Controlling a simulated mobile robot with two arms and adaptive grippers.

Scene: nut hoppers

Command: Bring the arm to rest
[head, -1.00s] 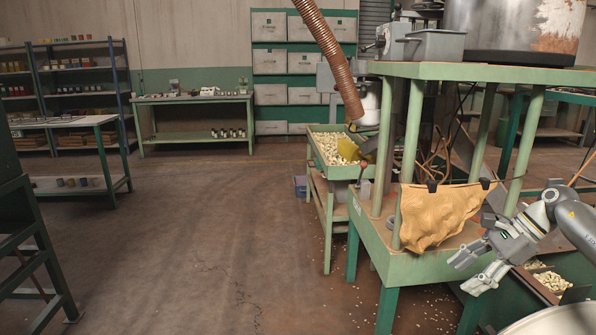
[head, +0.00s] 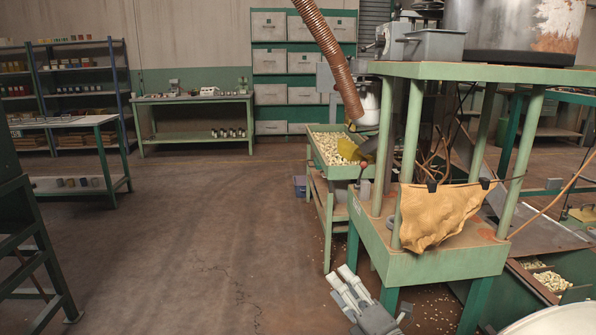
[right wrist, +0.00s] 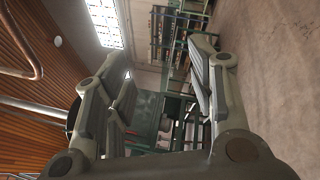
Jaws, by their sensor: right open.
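My right gripper (head: 343,280) shows at the lower middle of the head view, fingers pointing up in the picture, over the floor just left of the green table's front leg. In the right wrist view its two fingers (right wrist: 165,85) stand apart with nothing between them, so it is open and empty. Most of the right arm behind it is out of the head view. My left gripper is in neither view.
The green table (head: 440,262) with a tan cloth (head: 440,215) hanging on it stands right of the gripper. A nut hopper (head: 340,171) is behind. Nut compartments (head: 548,266) are at the lower right. The floor (head: 210,230) to the left is open.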

